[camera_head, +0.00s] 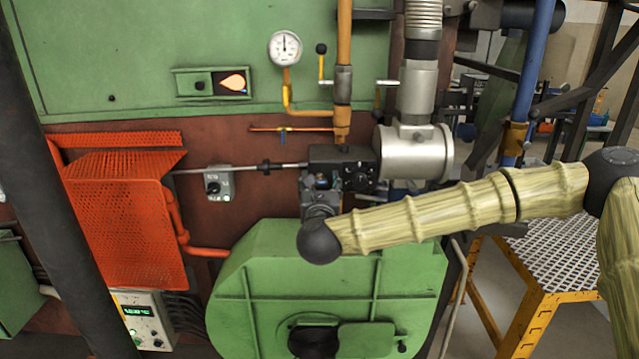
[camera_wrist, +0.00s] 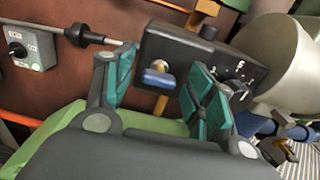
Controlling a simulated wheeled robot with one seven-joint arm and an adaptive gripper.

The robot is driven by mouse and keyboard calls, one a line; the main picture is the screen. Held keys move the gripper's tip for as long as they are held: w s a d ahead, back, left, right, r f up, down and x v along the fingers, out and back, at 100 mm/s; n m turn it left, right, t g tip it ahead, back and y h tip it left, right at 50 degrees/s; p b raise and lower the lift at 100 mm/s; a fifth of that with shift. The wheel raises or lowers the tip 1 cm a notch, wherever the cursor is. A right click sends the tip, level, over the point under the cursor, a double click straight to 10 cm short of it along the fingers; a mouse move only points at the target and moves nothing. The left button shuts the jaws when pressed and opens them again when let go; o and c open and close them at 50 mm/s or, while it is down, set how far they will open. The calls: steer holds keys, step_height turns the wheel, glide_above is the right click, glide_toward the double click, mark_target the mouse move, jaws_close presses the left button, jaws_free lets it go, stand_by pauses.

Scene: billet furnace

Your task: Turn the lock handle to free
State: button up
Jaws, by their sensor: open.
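A black actuator box (camera_wrist: 190,50) fills the upper middle of the wrist view; it also shows in the head view (camera_head: 338,155). A small blue handle (camera_wrist: 158,79) with a pale centre sticks out of its face, lying roughly level; I take it for the lock handle. A black knob with white dial marks (camera_wrist: 236,74) sits to its right. My gripper (camera_wrist: 161,70) is open, teal-padded fingers on either side of the blue handle, apart from it. The right finger partly covers the box face between handle and knob. In the head view my gripper (camera_head: 321,190) is just below the box.
A metal rod (camera_head: 240,168) runs left from the box. A silver pipe housing (camera_head: 425,152) stands right of it. A green blower casing (camera_head: 260,270) lies below, an orange mesh guard (camera_head: 125,215) at left. A grey switch box (camera_head: 218,184) is on the wall.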

steer(key=c, duration=1)
